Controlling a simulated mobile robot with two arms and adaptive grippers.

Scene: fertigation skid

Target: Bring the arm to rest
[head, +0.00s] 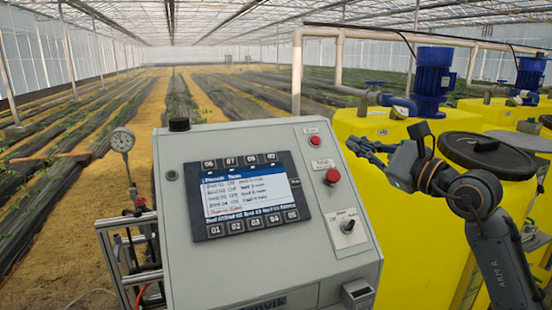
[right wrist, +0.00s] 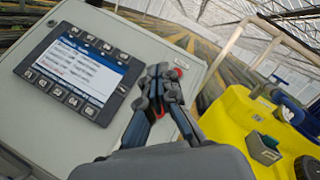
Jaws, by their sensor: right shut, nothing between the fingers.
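My right arm (head: 500,258) comes in from the right of the head view, bent at the elbow. My right gripper (head: 360,150) is raised to the right of the grey control cabinet, in front of the yellow tank. It points left and is apart from the panel as far as I can tell. In the right wrist view the gripper (right wrist: 161,80) is shut with nothing between its fingers. There its fingertips partly cover a red button (right wrist: 179,72) on the panel. My left gripper is in neither view.
The grey control cabinet (head: 190,270) carries a screen (head: 246,195), two red buttons and a black selector knob (head: 347,226). Yellow tanks (head: 385,200) with blue motors (head: 434,80) stand at the right. A pressure gauge (head: 122,140) stands left. Crop rows run behind.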

